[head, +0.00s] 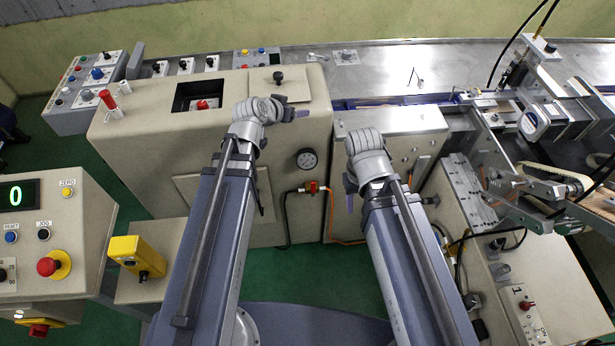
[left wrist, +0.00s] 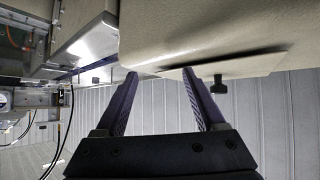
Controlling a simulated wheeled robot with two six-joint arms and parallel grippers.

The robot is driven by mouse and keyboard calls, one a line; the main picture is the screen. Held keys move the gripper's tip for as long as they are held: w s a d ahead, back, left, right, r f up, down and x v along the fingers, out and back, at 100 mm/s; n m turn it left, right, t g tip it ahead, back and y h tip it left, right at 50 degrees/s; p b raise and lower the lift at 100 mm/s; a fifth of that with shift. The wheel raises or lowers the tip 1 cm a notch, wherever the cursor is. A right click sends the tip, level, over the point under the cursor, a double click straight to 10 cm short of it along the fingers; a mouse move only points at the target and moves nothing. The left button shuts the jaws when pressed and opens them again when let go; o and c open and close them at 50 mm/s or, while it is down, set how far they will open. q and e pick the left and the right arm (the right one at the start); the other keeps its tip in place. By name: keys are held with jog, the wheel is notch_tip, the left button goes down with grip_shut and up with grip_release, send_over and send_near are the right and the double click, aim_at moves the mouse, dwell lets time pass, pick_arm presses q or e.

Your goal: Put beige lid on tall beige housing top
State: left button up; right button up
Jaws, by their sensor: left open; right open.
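The tall beige housing (head: 150,130) stands left of centre in the head view, with a dark rectangular opening (head: 186,97) in its top. The beige lid (head: 293,83), a flat plate with a black knob (head: 278,77), lies on the housing top to the right of the opening. In the left wrist view, the lid (left wrist: 240,66) and its knob (left wrist: 218,85) appear upside down, beyond the fingers. My left gripper (head: 296,113) is open and empty, near the lid's front edge. My right gripper (head: 390,202) is open in front of the metal-topped cabinet, its fingers partly hidden by the arm.
A red-handled part (head: 203,104) shows at the opening, and a red knob (head: 107,99) stands on the housing's left. A metal-topped cabinet (head: 395,121) and conveyor machinery (head: 540,110) are to the right. Control panels (head: 50,240) stand at the left.

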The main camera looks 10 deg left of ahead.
pick_arm(q)
jog(key=s+d+f+m+g, duration=0.1)
jog(key=s+d+f+g, duration=0.45)
jog(key=s+d, duration=0.3)
jog(key=s+f+g+y, duration=0.3)
jog(key=s+g+y, duration=0.1)
jog(key=s, duration=0.9)
jog(key=shift+s+d+g+y, duration=0.35)
jog(key=shift+g+y, duration=0.05)
jog(key=shift+g, duration=0.05)
